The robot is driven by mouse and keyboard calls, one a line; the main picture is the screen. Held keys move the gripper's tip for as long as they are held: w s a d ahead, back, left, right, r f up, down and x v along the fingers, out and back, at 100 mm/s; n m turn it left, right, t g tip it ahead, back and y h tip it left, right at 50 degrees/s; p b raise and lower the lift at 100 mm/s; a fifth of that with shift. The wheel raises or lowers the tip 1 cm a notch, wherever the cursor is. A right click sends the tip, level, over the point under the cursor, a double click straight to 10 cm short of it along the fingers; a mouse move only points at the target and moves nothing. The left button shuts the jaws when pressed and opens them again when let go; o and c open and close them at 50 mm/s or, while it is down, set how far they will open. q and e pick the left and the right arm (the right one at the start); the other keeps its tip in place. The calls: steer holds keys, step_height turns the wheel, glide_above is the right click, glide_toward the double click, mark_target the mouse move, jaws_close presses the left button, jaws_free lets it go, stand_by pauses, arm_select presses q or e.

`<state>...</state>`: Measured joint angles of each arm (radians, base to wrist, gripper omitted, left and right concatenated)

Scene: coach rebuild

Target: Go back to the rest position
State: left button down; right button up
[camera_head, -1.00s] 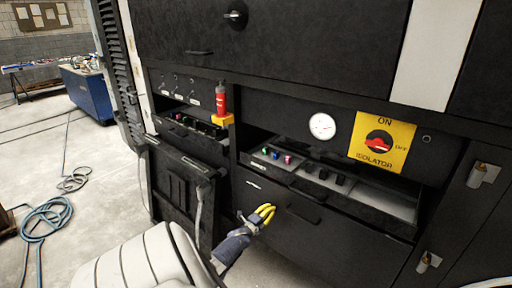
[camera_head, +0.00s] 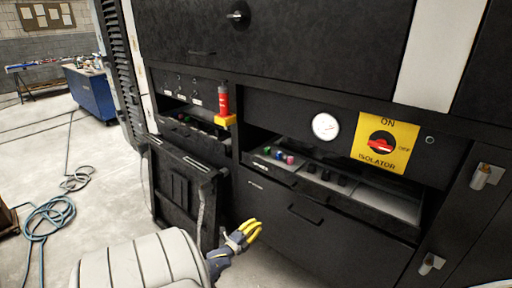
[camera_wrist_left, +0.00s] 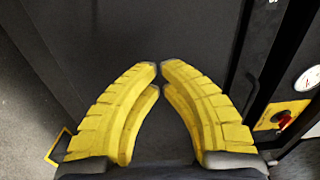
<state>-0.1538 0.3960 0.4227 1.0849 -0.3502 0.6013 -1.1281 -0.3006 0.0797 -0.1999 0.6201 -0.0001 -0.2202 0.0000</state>
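My left gripper (camera_head: 248,233) has yellow fingers and is low in the head view, in front of the black cabinet's lower drawer front (camera_head: 290,220). In the left wrist view my left gripper (camera_wrist_left: 160,66) points at a plain black surface, its fingertips almost meeting and nothing between them. My right gripper is not in view.
A drawer handle (camera_head: 305,214) juts out near my left gripper. Blue hose (camera_head: 48,217) lies on the open floor at left.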

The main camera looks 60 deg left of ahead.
arm_select(q)
steer(key=s+d+f+n+g, duration=0.3)
steer(key=s+d+f, duration=0.15)
steer(key=f, duration=0.45)
steer(key=s+d+f+n+g+h, duration=0.1)
steer(key=s+d+f+n+g, duration=0.3)
steer(key=f, duration=0.6)
steer(key=s+d+f+n+g, duration=0.2)
steer(key=s+d+f+n, duration=0.15)
steer(key=s+f, duration=0.4)
steer(key=s+d+f+g+h, duration=0.1)
steer(key=s+d+f+g, duration=0.1)
steer(key=s+d+f, duration=0.3)
steer(key=s+d+f+g+h, duration=0.1)
steer(key=s+d+f, duration=0.4)
steer(key=s+d, duration=0.7)
steer(key=s+d+f+g+h, duration=0.2)
steer(key=s+d+f, duration=0.4)
steer(key=s+d, duration=0.3)
steer(key=d+g, duration=0.1)
steer(key=d, duration=0.2)
steer(key=shift+g, duration=0.4)
steer(key=shift+s+d, duration=0.1)
